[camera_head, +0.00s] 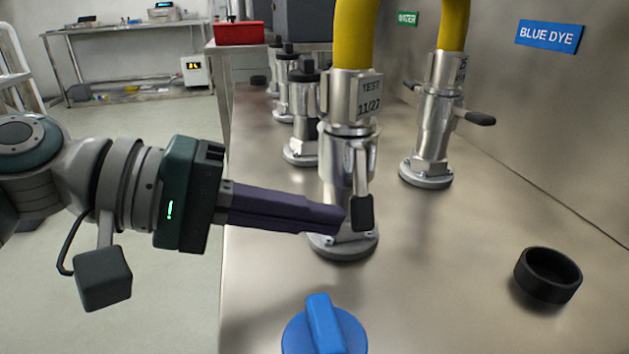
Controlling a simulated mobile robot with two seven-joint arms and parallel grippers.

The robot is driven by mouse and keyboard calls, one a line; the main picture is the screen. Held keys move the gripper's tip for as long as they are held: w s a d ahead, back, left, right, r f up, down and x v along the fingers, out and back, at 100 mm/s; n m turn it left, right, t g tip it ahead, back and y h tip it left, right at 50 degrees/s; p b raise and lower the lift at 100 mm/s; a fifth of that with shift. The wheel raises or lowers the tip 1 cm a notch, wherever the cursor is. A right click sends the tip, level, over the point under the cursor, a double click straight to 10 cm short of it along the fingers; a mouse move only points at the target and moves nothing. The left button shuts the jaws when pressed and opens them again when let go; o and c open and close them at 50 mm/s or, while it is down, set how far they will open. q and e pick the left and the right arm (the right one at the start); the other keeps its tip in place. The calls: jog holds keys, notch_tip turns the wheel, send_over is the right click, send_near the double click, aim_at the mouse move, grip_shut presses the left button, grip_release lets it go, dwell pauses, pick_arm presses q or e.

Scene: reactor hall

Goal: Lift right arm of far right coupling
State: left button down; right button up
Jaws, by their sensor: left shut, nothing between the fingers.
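The far right coupling (432,135) is a metal fitting on a round flange, with a yellow hose (453,25) going up from it. Its right arm (480,118) has a black tip and sticks out to the right, close to level. Its left arm (411,85) points up and left. My left gripper (340,218) comes in from the left with its purple fingers shut and empty. The fingertips are at the lower body of the nearer coupling (350,140), beside its hanging black-tipped lever (364,211); I cannot tell whether they touch. My right gripper is not in view.
A blue valve handle (325,330) is at the front and a black ring cap (547,276) at the right on the metal bench. Several capped fittings (301,110) stand behind the nearer coupling.

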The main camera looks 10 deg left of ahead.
pick_arm(q)
jog(key=shift+d+f, duration=0.1)
jog(key=shift+f, duration=0.05)
jog(key=shift+f+b, duration=0.4)
jog(key=shift+f, duration=0.2)
jog(key=shift+s+a, duration=0.1)
jog(key=shift+a, duration=0.2)
jog(key=a, duration=0.2)
jog(key=s+a, duration=0.1)
jog(key=a, duration=0.1)
jog(key=s+a+p, duration=0.1)
jog(key=a, duration=0.1)
jog(key=shift+r, duration=0.1)
jog(key=shift+r, duration=0.1)
